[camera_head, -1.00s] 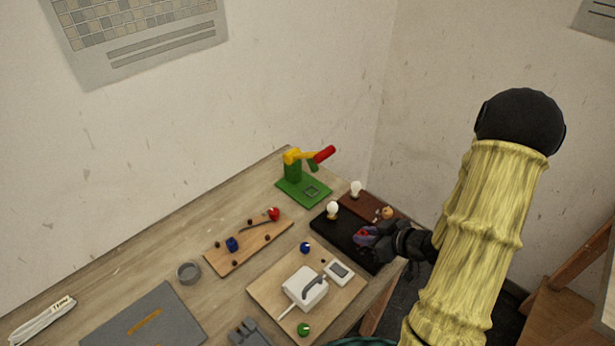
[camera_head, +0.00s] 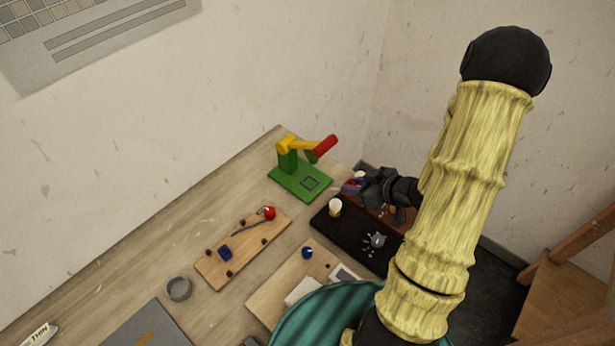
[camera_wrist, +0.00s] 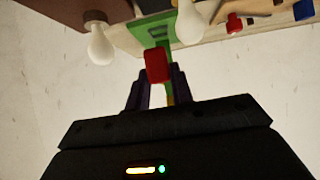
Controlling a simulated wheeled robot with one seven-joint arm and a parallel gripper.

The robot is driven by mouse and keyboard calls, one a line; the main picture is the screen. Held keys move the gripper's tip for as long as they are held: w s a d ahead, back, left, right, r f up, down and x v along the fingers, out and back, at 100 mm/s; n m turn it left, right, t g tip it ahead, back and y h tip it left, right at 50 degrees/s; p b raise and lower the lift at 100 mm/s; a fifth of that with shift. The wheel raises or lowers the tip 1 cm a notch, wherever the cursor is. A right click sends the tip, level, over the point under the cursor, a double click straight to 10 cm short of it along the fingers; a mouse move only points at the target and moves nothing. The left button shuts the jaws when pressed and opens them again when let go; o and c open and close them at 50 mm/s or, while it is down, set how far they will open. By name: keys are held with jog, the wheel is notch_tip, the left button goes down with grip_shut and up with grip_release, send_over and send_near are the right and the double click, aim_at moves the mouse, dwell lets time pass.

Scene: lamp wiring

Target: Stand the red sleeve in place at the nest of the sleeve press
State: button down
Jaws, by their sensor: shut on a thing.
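My gripper (camera_head: 352,184) is shut on the red sleeve (camera_wrist: 157,65), a small red block-like piece between the purple fingers in the wrist view. In the head view the sleeve is mostly hidden by the fingers. The sleeve press (camera_head: 287,160) has a green base and post, a yellow arm and a red handle (camera_head: 325,146). Its nest (camera_head: 310,183) is a dark square outline on the green base, with nothing seen standing in it. My gripper is to the right of the base, apart from it. The green base (camera_wrist: 148,30) shows beyond the sleeve in the wrist view.
A white bulb (camera_head: 335,207) stands near the black tray (camera_head: 340,235), which bears a grey legged piece (camera_head: 375,241). Bulbs also show in the wrist view, one at left (camera_wrist: 101,45). A wooden board (camera_head: 215,268) with small parts lies left. The wall is close behind the press.

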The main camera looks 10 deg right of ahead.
jog(key=shift+s, duration=0.15)
jog(key=x, duration=0.3)
jog(key=p+x, duration=0.1)
jog(key=x, duration=0.3)
jog(key=r+x, duration=0.1)
jog(key=x, duration=0.3)
jog(key=shift+w+a+p, duration=0.2)
jog(key=shift+w+p, duration=0.1)
jog(key=shift+w, duration=0.2)
jog(key=shift+w+a+f, duration=0.1)
jog(key=shift+w+a, duration=0.1)
jog(key=p+x, duration=0.1)
jog(key=x, duration=0.3)
jog(key=shift+f, duration=0.15)
